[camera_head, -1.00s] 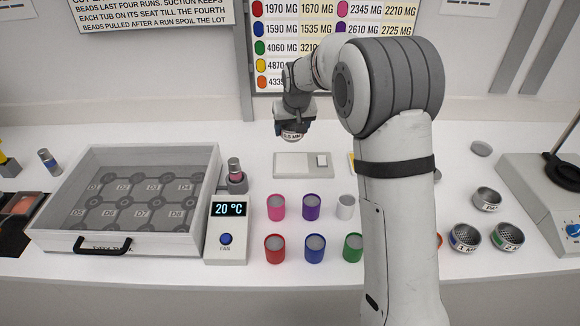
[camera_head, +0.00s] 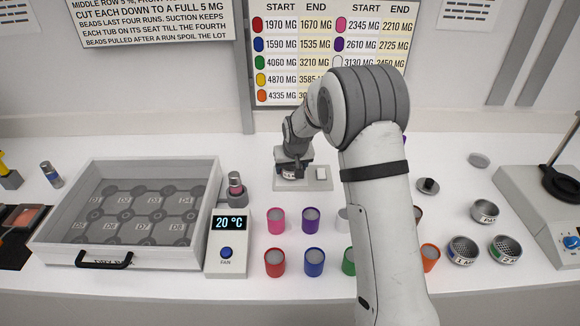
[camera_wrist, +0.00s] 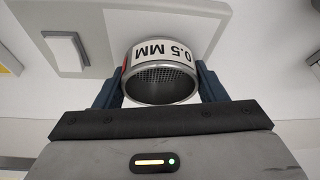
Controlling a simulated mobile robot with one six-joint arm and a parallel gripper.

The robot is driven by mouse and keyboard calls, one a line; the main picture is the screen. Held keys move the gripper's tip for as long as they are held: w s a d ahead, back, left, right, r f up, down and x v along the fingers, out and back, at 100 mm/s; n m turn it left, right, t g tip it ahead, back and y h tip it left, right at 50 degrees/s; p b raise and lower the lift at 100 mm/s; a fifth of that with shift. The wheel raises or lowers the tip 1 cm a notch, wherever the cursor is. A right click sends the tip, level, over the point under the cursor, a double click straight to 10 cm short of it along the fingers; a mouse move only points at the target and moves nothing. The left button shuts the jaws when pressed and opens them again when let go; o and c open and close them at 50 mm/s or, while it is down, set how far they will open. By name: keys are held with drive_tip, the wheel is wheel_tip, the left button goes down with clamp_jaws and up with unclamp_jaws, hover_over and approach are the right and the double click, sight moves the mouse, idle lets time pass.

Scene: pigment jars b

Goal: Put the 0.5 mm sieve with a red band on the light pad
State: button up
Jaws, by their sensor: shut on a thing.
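My gripper (camera_head: 293,164) is shut on the 0.5 mm sieve (camera_wrist: 160,72), a short metal cup with a mesh and a white label reading 0.5 MM. A bit of red shows at the label's left edge in the wrist view. One finger stands on each side of the sieve. In the head view the sieve (camera_head: 289,174) is at the left part of the light pad (camera_head: 308,186), a grey plate with a white switch (camera_head: 321,173) at its right. I cannot tell whether the sieve touches the pad. My gripper hides part of the pad.
Coloured tubs, such as the pink one (camera_head: 276,221), stand in front of the pad. Several sieves (camera_head: 463,250) stand at the right, by a device with a blue knob (camera_head: 572,242). A clear-lidded box (camera_head: 128,215) and a fan unit (camera_head: 228,242) are at left.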

drive_tip(key=o, duration=1)
drive_tip(key=shift+f, duration=0.1)
drive_tip(key=shift+r, duration=0.25)
drive_tip(key=s+d+r+b, duration=0.1)
drive_tip(key=s+d+r, duration=0.2)
drive_tip(key=s+r, duration=0.4)
drive_tip(key=s+d+r+b, duration=0.1)
drive_tip(key=s+d+r, duration=0.2)
drive_tip(key=s+r, duration=0.4)
drive_tip(key=s+d, duration=0.2)
drive_tip(key=s, duration=0.6)
drive_tip(key=s+d+m+g, duration=0.1)
drive_tip(key=s+d, duration=0.2)
drive_tip(key=s, duration=0.5)
drive_tip(key=s+d+m, duration=0.1)
drive_tip(key=s+d, duration=0.1)
drive_tip(key=s, duration=0.7)
drive_tip(key=shift+d+r+g+h, duration=0.3)
drive_tip(key=shift+d+r+h, duration=0.1)
